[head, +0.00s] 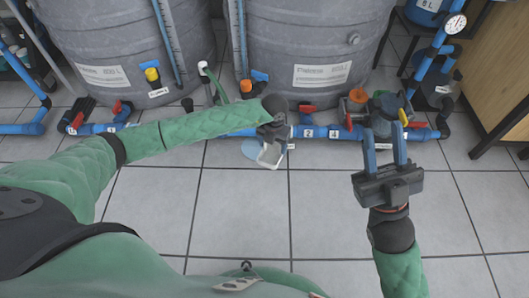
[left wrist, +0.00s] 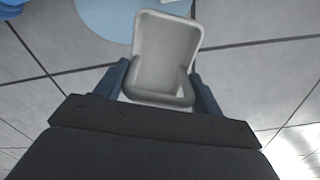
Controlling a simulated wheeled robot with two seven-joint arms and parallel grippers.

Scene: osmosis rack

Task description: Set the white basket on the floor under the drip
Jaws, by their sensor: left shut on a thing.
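The white basket (head: 270,156) is a small open container, and my left gripper (head: 271,140) is shut on it. In the left wrist view the basket (left wrist: 165,55) sits between the two blue fingers of the gripper (left wrist: 163,85), with its hollow inside visible. A light-blue round patch (head: 251,149) like a puddle lies on the tiled floor, just left of the basket. The patch (left wrist: 105,14) also shows beyond the basket in the wrist view. I cannot tell the basket's height above the floor, and no falling drops are visible. My right gripper (head: 385,148) is open and empty.
Two large grey tanks (head: 305,40) stand behind a blue pipe (head: 320,132) with red-handled valves that runs low across the floor. A pressure gauge (head: 455,24) and wooden cabinet (head: 500,75) are at right. Floor tiles (head: 240,215) in front are clear.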

